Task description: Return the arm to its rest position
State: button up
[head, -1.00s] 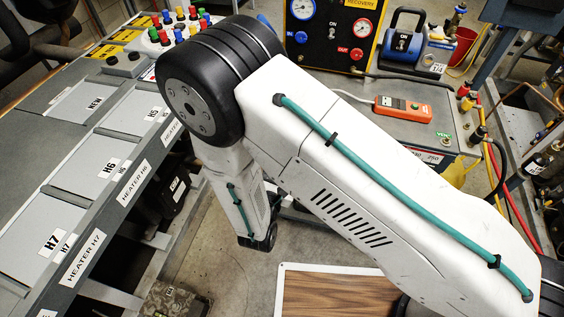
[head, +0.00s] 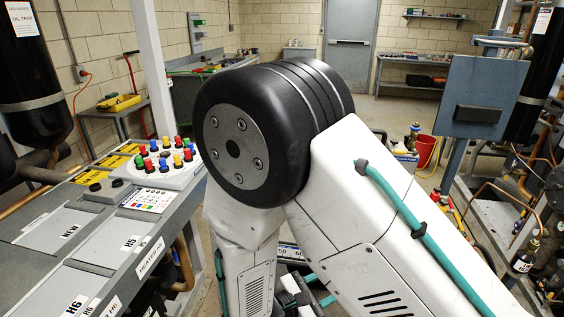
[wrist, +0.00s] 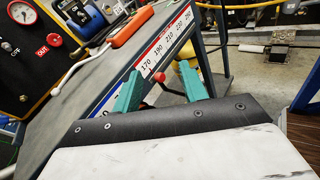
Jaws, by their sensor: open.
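My arm fills the middle of the head view. Its white links with a teal cable meet at a large black joint, and the lower part runs down behind the nearer link. In the wrist view my gripper (wrist: 162,88) shows two teal fingers spread apart with nothing held between them. Beyond the fingers is the edge of a grey bench (wrist: 95,97) with a temperature scale strip (wrist: 166,49).
At left in the head view a grey heater console (head: 100,243) carries a panel of coloured knobs (head: 160,160). A blue-grey board (head: 485,97) stands at right beside pipes. Open floor leads to a door (head: 350,72). The wrist view shows an orange device (wrist: 132,28) and a gauge panel (wrist: 30,45).

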jog(key=s+d+r+m+g+y, duration=0.2)
jog(key=s+d+r+m+y, duration=0.2)
jog(key=r+m, duration=0.3)
jog(key=s+d+r+m+g+y, duration=0.3)
jog(key=s+d+r+m+y, duration=0.2)
jog(key=r, duration=0.5)
jog(key=s+d+r+m+g+y, duration=0.2)
jog(key=s+d+r+m+y, duration=0.2)
jog(key=s+d+r+m, duration=0.3)
notch_tip(320, 180, up, 2)
jog(key=s+m, duration=0.1)
jog(key=m, duration=0.1)
jog(key=shift+d+r+m+y, duration=0.25)
jog(key=shift+m+y, duration=0.05)
jog(key=shift+m, duration=0.1)
dwell(1.6)
